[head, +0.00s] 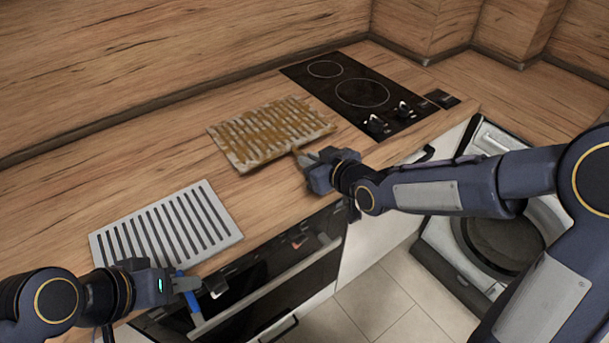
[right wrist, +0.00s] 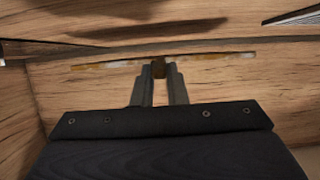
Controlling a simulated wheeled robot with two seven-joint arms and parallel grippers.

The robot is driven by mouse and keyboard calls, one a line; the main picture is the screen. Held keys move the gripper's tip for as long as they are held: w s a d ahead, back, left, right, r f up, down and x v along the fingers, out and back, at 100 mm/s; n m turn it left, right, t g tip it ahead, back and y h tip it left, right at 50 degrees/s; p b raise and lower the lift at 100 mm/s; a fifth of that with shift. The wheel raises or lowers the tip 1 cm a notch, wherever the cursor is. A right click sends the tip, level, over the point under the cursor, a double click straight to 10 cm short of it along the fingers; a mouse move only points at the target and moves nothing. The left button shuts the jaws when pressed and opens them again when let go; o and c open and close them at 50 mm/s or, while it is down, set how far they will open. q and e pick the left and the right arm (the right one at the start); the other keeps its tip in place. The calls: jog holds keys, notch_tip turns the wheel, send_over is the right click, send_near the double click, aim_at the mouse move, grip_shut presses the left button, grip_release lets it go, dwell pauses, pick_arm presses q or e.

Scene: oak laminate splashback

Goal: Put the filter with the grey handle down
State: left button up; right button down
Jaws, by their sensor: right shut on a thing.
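A filter caked with brown grease (head: 262,132) is over the counter in front of the hob, roughly level. My right gripper (head: 302,157) is shut on its short handle at the near edge. The handle (right wrist: 158,68) looks brown in the right wrist view, where the filter shows edge-on as a thin strip (right wrist: 205,57). I cannot tell whether it touches the counter. A clean grey slotted filter (head: 165,232) lies at the left. My left gripper (head: 190,284) is at its near edge beside a blue part (head: 181,283); its jaws are not clear.
The black hob (head: 362,92) with knobs is behind and right of the greasy filter. Bare counter (head: 215,185) lies between the two filters. An oven front (head: 285,255) is below the counter edge, and an open appliance (head: 490,235) stands at the right. The splashback runs along the back.

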jog(key=shift+w+a+f, duration=0.3)
jog(key=shift+a+f, duration=0.05)
jog(key=shift+f, duration=0.15)
jog(key=shift+w+a+f, duration=0.25)
jog(key=shift+a+f, duration=0.1)
jog(key=shift+f, duration=1.75)
jog(key=shift+f, duration=0.1)
jog(key=c, duration=1.5)
grip_release()
jog(key=shift+o, duration=0.2)
jog(key=shift+r, duration=0.2)
jog(key=v, duration=1.2)
jog(key=shift+b, duration=0.3)
